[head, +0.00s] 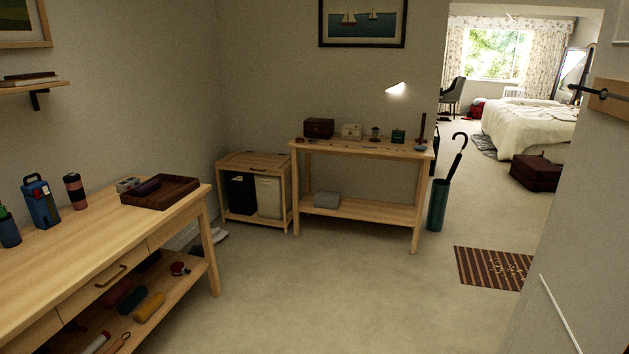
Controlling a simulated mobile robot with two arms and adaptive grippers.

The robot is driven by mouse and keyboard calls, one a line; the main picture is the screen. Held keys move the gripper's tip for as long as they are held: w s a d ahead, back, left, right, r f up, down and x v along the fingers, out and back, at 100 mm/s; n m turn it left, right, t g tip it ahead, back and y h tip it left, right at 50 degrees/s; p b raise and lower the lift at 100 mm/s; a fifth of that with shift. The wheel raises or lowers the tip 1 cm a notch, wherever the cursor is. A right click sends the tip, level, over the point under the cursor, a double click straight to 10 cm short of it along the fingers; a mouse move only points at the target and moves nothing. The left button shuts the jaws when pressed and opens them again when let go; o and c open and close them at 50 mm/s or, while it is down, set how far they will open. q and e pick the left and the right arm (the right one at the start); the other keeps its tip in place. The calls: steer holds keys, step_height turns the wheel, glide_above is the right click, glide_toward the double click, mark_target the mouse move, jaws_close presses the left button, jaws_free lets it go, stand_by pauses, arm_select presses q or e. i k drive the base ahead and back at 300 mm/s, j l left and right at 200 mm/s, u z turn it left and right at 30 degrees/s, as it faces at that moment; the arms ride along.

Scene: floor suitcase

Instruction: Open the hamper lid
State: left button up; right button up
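The hamper (286,198) is a light wooden frame in the far corner, left of a console table. A dark bag (240,194) and a pale bag (269,197) hang inside it. Its slatted wooden lid (256,161) lies flat on top and looks closed. The hamper stands across the room from me, with floor between us. Neither of my grippers shows in the head view.
A console table (367,148) with small items stands right of the hamper. A wooden bench (75,256) with a drawer fills the left foreground. A green umbrella stand (437,206) and striped mat (492,268) are on the right. The middle floor (320,290) is clear.

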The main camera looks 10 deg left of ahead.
mark_target(280, 162)
steer(key=i+u, duration=0.25)
steer(key=i, duration=4.6)
